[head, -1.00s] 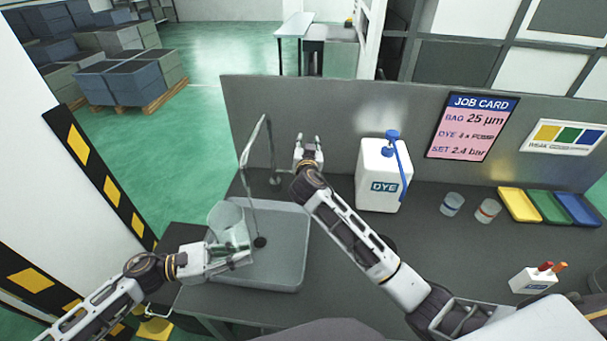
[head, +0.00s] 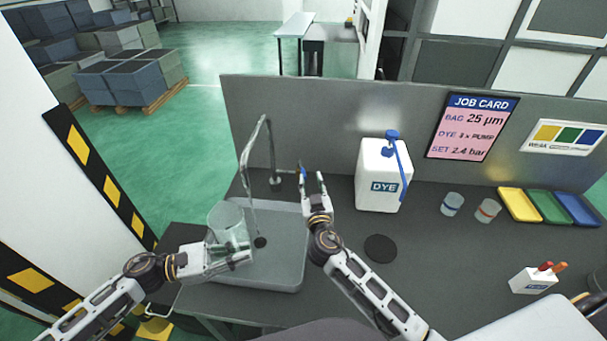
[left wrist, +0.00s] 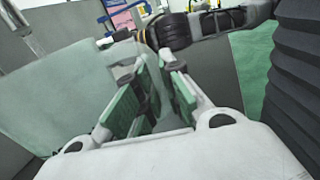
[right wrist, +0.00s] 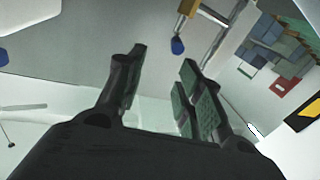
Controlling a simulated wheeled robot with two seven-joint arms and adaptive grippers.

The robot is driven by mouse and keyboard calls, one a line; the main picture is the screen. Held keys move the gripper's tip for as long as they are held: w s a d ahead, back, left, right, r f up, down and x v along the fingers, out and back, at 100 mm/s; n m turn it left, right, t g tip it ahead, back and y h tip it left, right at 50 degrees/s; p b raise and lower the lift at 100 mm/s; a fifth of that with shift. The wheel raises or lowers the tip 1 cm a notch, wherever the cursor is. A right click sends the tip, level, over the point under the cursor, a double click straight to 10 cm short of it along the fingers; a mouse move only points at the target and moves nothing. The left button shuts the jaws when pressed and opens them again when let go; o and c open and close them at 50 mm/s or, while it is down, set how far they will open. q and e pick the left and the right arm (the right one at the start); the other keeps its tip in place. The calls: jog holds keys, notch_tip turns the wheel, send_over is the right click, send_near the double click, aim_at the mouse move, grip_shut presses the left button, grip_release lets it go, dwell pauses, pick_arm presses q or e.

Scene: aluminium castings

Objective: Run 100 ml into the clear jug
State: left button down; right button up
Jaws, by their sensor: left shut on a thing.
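The clear jug (head: 226,222) is over the grey sink tray (head: 285,282), tilted in the head view. My left gripper (head: 240,254) is shut on it; its wall fills much of the left wrist view (left wrist: 60,95). The thin grey tap (head: 246,165) arches up from behind the tray, and its pipe passes close to the jug. I cannot tell whether water runs or any level in the jug. My right gripper (head: 312,178) is open just right of the tap's base. In the right wrist view, a blue-tipped tap lever (right wrist: 178,45) is beyond the fingers, apparently not gripped.
A white dye bottle (head: 378,195) with a blue pump stands right of my right gripper. A dark disc (head: 380,248) lies on the bench before it. Two small cups (head: 452,204), coloured trays (head: 548,207) and a pen holder (head: 533,282) are further right. A grey panel (head: 320,120) closes the back.

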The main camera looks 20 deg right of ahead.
aim_at(302, 168)
jog(key=shift+n+y, duration=0.7)
jog(key=shift+n, duration=0.2)
jog(key=shift+s+a+f, duration=0.2)
jog(key=shift+s+f, duration=0.25)
jog(key=shift+s, duration=0.2)
jog(key=shift+s+a+f, duration=0.25)
jog(key=shift+s+f, duration=0.15)
jog(key=shift+s, duration=0.25)
jog(key=shift+s+a+f, duration=0.2)
jog(key=shift+s+f, duration=0.25)
jog(key=shift+s, duration=0.2)
jog(key=shift+w, duration=0.15)
jog(key=shift+w+d, duration=0.15)
jog(key=shift+w, duration=1.8)
jog(key=shift+w+d, duration=0.2)
jog(key=shift+w, duration=1.8)
jog(key=shift+w+d, duration=0.15)
jog(key=shift+w, duration=1.8)
jog(key=shift+c, duration=0.2)
grip_shut()
